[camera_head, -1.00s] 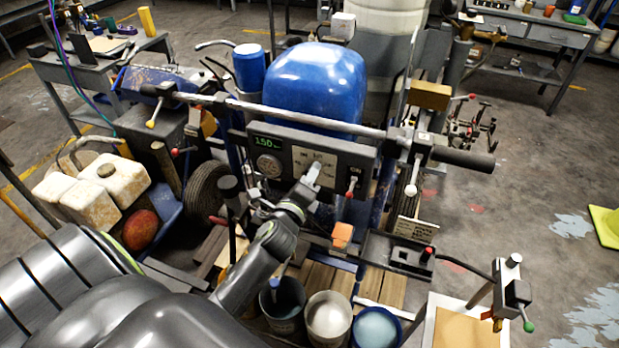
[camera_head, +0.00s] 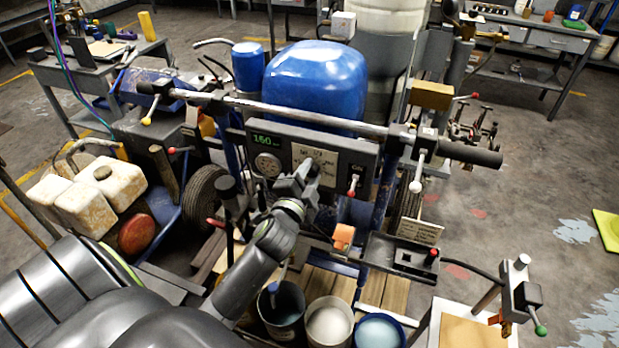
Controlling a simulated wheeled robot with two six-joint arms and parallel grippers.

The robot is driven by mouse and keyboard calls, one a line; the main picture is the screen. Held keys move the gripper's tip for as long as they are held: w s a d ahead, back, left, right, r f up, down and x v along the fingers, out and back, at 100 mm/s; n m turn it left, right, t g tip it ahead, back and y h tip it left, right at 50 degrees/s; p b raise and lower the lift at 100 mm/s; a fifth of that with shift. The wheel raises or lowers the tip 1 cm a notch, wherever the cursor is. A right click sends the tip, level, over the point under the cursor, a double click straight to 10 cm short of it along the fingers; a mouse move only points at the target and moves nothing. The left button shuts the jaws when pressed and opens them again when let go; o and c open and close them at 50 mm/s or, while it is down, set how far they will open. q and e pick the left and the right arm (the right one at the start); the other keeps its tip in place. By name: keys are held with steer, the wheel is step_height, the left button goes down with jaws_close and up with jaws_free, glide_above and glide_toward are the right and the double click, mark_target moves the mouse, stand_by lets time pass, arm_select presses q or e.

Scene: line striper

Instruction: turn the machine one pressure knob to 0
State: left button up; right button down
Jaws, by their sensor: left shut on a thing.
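The line striper's control panel (camera_head: 339,151) faces me below the long handlebar. It carries a green lit display (camera_head: 265,141) reading about 150 or 160, a round gauge (camera_head: 267,164) and a label plate (camera_head: 328,158). My left gripper (camera_head: 309,170) reaches up from the lower left to the panel's middle, in front of the label plate. It is shut on the pressure knob, which my fingers mostly hide, so its pointing angle cannot be read. A red-tipped switch (camera_head: 353,183) sits right of it. My right gripper is not in view.
A blue tank (camera_head: 316,82) stands behind the panel, and the handlebar (camera_head: 300,117) crosses above it. An orange block (camera_head: 343,235) and several buckets (camera_head: 328,322) are below. White jugs (camera_head: 112,188) stand at left. The floor at right is mostly clear.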

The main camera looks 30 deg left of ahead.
arm_select(q)
steer(key=n+b, duration=0.2)
steer(key=n, duration=0.4)
steer(key=shift+f, duration=0.15)
steer(key=n+b, duration=0.1)
steer(key=n, duration=0.5)
steer(key=shift+n+b, duration=0.3)
steer(key=shift+b, duration=0.1)
steer(key=o, duration=1)
steer(key=shift+c, duration=0.2)
steer(key=b+v, duration=0.1)
steer(key=v, duration=1.6)
steer(key=shift+s, duration=0.25)
